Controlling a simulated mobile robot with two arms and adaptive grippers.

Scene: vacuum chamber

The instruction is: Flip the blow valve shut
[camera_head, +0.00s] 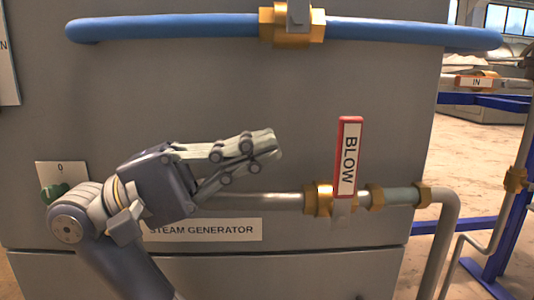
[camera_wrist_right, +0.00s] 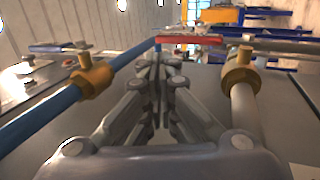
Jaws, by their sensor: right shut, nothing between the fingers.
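The blow valve's handle (camera_head: 348,157) is a red bar with a white BLOW label. It stands upright, across the horizontal grey pipe, above a brass fitting (camera_head: 318,199). My right gripper (camera_head: 275,143) is shut and empty, to the left of the handle with a clear gap between them, and points right. In the right wrist view the shut fingertips (camera_wrist_right: 165,60) point toward the red handle (camera_wrist_right: 190,39), which shows just beyond them. The brass fitting (camera_wrist_right: 240,70) on the pipe is at the right there. My left gripper is not in view.
A blue pipe (camera_head: 180,27) with a brass fitting (camera_head: 292,24) runs across the top of the grey cabinet (camera_head: 300,80). A STEAM GENERATOR label (camera_head: 215,230) is below the arm. A green knob (camera_head: 54,192) sits by my arm at left. An IN valve (camera_head: 480,82) is farther back at right.

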